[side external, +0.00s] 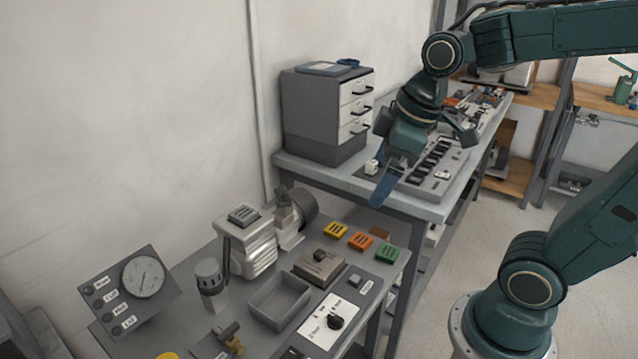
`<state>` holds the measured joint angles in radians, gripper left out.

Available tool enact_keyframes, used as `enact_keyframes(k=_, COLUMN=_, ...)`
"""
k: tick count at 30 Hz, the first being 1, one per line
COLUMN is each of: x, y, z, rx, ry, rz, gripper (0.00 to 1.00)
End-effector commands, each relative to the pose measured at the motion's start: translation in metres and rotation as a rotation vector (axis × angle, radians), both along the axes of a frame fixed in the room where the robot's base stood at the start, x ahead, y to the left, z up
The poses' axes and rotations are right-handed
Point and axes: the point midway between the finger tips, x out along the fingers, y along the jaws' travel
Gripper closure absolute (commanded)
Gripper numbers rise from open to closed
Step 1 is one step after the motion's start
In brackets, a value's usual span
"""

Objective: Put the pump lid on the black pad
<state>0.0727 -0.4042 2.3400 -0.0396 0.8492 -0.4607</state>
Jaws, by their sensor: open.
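My gripper (388,188), with a long blue finger pointing down, hangs over the front of the rear bench, well above and behind the front table. It is open and nothing shows between its fingers. A square grey-brown plate with a dark knob on top (320,265) lies on the front table; it looks like the pump lid, but I cannot be sure. The pump (251,249), a pale ribbed block with a dark-topped cap, stands to its left. I cannot clearly tell which dark patch is the black pad.
A shallow grey tray (279,302) and a white panel with a black knob (334,321) lie in front. Yellow, orange and green blocks (361,240) line the back edge. A gauge panel (135,290) stands left. A drawer cabinet (325,115) stands on the rear bench.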

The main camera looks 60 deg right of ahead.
Motion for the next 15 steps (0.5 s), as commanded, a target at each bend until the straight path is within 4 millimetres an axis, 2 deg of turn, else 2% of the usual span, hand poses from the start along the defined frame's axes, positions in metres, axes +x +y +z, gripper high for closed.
enact_keyframes(k=3, x=-0.024, y=0.005, z=0.007, rx=0.040, ry=-0.043, rz=-0.106, gripper=0.00)
enact_keyframes(k=9, x=-0.056, y=0.009, z=0.010, rx=0.116, ry=-0.099, rz=-0.273, gripper=0.00)
enact_keyframes(k=15, x=-0.073, y=0.011, z=0.008, rx=0.164, ry=-0.129, rz=-0.367, gripper=0.00)
